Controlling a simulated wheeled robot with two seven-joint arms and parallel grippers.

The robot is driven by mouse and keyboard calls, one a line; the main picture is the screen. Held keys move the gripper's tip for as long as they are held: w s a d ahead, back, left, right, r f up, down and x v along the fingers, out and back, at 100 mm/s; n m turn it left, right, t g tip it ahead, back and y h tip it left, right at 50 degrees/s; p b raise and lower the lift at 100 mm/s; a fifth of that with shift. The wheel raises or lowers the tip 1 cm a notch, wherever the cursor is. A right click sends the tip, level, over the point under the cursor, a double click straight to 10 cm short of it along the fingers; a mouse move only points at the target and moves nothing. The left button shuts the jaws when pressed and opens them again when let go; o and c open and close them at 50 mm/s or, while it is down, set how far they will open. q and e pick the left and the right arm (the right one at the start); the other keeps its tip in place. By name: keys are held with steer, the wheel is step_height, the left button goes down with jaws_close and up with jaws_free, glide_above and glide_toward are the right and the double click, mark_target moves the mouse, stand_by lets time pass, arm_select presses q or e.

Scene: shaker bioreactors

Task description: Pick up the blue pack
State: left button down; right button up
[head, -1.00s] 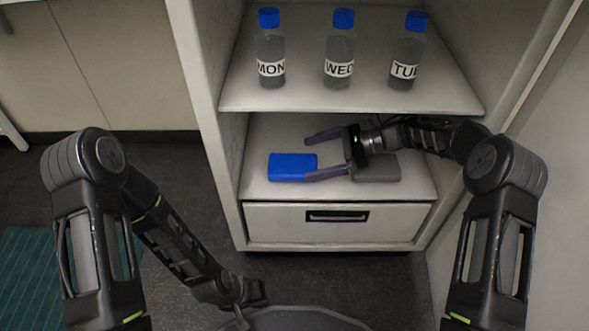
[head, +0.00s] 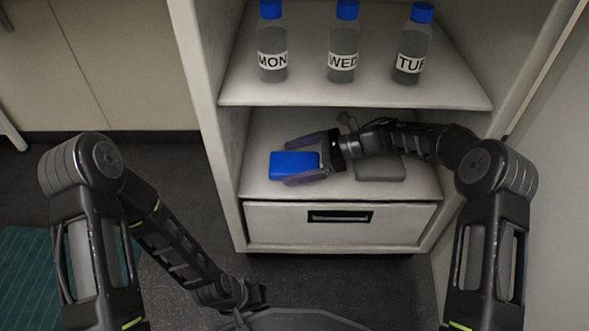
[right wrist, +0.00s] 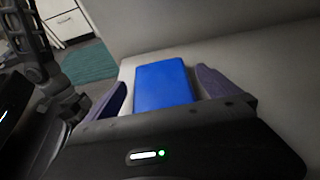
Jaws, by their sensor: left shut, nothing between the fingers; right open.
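The blue pack (head: 293,164) lies flat on the lower shelf (head: 258,190). My right gripper (head: 300,163) is open, with one finger on the far side of the pack and one on the near side. In the right wrist view the blue pack (right wrist: 162,84) sits between the two open fingers (right wrist: 163,88), with a small gap on each side. Whether the fingers touch the pack cannot be told for sure. My left gripper (head: 243,318) is low at the bottom of the head view, away from the shelf, and partly hidden.
A grey pack (head: 380,168) lies on the same shelf under my right forearm. The upper shelf (head: 350,97) holds bottles labelled MON (head: 272,62), WED (head: 343,62) and TUE (head: 411,65). A drawer (head: 340,225) is below. The cabinet's left wall (head: 205,100) stands beside the shelves.

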mark_target(289, 162)
steer(key=shift+x, duration=0.85)
steer(key=c, duration=1.6)
steer(key=shift+c, duration=0.6)
steer(key=shift+r, duration=0.1)
steer(key=shift+r, duration=0.75)
step_height(289, 162, up, 2)
steer(key=shift+r+p, duration=0.1)
steer(key=shift+p, duration=0.3)
steer(key=s+d+b, duration=0.1)
steer(key=s, duration=1.7)
steer(key=shift+d, duration=0.25)
